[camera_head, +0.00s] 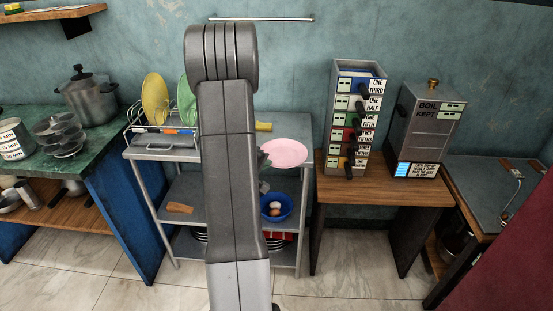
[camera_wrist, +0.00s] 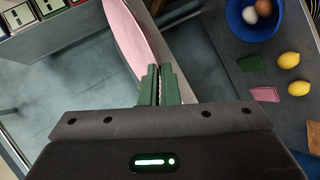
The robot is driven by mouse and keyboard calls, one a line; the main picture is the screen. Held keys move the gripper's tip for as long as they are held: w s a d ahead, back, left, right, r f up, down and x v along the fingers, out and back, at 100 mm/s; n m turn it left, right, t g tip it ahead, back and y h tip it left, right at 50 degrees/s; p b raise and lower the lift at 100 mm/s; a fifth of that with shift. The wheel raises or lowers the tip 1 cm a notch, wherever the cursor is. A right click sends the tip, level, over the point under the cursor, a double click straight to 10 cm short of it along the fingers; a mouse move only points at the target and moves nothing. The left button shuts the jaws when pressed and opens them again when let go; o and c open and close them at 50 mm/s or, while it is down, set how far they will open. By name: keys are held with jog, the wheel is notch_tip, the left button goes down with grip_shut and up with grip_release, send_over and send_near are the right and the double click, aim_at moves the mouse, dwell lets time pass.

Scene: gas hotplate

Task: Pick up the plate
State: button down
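The pink plate (camera_head: 284,152) is to the right of my arm in the head view, in front of the upper part of the metal shelf unit. In the wrist view the pink plate (camera_wrist: 130,32) is seen nearly edge-on, and its rim runs between the green fingers of my gripper (camera_wrist: 160,78). The fingers are close together on the rim. In the head view my arm hides most of the gripper. A yellow plate (camera_head: 155,98) and a green plate (camera_head: 187,98) stand upright in the dish rack.
The metal shelf unit (camera_head: 306,165) holds a blue bowl (camera_head: 284,218) with eggs on a lower shelf. The wrist view shows lemons (camera_wrist: 289,60) near the blue bowl (camera_wrist: 247,25). A pot (camera_head: 88,100) stands left.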

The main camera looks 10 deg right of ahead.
notch_tip(320, 180, up, 10)
dwell(0.5)
dwell(0.4)
